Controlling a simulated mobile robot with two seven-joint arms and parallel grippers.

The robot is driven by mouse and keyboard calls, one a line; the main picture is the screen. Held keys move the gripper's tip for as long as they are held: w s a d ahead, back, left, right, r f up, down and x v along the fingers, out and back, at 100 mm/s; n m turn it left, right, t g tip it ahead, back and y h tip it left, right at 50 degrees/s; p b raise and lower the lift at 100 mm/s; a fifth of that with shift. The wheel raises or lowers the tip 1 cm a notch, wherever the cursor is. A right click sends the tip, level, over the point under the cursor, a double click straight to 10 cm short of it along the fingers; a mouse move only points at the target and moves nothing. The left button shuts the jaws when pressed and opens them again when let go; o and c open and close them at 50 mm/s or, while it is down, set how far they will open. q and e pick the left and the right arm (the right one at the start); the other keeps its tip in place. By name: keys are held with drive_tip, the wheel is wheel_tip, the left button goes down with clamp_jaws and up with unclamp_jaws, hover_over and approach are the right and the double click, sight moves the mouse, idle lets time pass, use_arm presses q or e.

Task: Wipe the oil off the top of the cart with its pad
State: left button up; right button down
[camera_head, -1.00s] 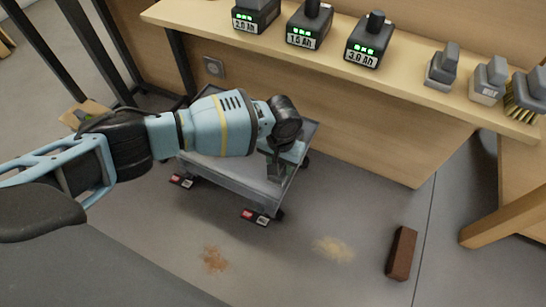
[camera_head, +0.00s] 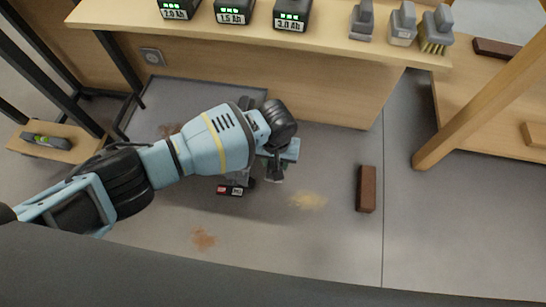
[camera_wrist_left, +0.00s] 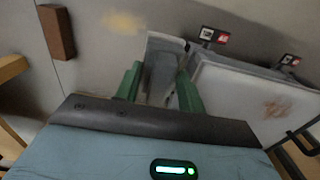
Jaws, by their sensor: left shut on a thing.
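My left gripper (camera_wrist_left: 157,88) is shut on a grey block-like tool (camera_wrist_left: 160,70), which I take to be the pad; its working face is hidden. In the head view, the left gripper (camera_head: 283,158) is beside the right side of the cart, above the floor. The cart's grey top (camera_head: 150,100) is partly hidden by my left arm. A reddish-brown smear, seemingly the oil (camera_head: 168,130), lies on the cart top. It also shows in the wrist view (camera_wrist_left: 278,108), right of the gripper on the pale top (camera_wrist_left: 225,100). My right gripper is not in view.
A wooden bench (camera_head: 330,45) behind the cart holds battery blocks (camera_head: 233,12) and several grey-handled tools, one a bristle brush (camera_head: 437,32). On the floor are a brown brick (camera_head: 366,188), a yellowish patch (camera_head: 308,201) and a brown patch (camera_head: 204,238). A spirit level (camera_head: 46,141) lies at left.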

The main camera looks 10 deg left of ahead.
use_arm(q)
drive_tip(key=o, duration=0.4)
drive_tip(key=shift+c, duration=1.5)
drive_tip(key=w+a+r, duration=0.3)
drive_tip(key=a+r, duration=0.1)
drive_tip(key=r, duration=0.5)
drive_tip(key=s+a+r, duration=0.6)
drive_tip(key=r, duration=0.4)
drive_tip(key=s+a+r, duration=0.6)
drive_tip(key=s+r, duration=0.1)
drive_tip(key=r, duration=0.3)
drive_tip(key=shift+a+r, duration=0.25)
drive_tip(key=shift+a, duration=0.05)
